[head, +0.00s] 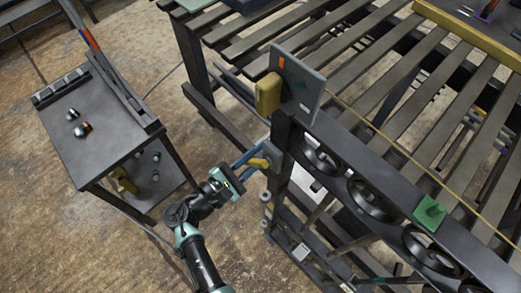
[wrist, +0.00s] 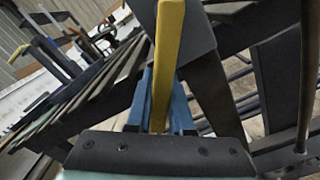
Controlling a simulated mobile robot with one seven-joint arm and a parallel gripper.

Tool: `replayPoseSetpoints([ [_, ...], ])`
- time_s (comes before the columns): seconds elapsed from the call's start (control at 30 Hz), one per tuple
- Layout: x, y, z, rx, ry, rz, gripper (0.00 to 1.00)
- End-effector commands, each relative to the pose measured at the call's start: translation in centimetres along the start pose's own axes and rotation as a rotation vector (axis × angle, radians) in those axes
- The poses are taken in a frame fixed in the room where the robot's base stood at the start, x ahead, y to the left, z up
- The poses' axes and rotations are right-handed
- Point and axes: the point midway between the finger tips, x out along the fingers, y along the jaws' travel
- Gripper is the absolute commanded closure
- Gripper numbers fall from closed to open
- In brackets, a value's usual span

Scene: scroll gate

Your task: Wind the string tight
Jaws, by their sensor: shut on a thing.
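My gripper (head: 257,155) has blue fingers and is at the corner post of the slatted table, below a grey plate (head: 300,84). A thin yellow string (head: 400,152) runs from near the grey plate along the table's edge towards the lower right. I cannot tell whether it is slack or taut. The string's fastening at the plate is hidden.
A yellow block (head: 268,93) sits on the grey plate. A green block (head: 430,212) is on the dark front rail with round openings. The slatted table (head: 350,50) fills the upper right. A small dark side table (head: 95,125) stands left, with open floor between.

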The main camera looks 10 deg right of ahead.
Motion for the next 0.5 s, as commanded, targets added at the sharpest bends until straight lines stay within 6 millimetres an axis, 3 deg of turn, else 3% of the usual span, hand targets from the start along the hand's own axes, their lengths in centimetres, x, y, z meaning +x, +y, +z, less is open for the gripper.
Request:
replayPoseSetpoints([
  [0.03, -0.06, -0.04, -0.04, 0.000, 0.001, 0.000, 1.00],
  [0.07, -0.06, -0.04, -0.04, 0.000, 0.001, 0.000, 0.77],
  [0.2, -0.05, -0.03, -0.03, 0.001, 0.001, 0.000, 0.51],
  [0.5, 0.00, -0.15, -0.02, 0.000, 0.000, -0.003, 0.50],
])
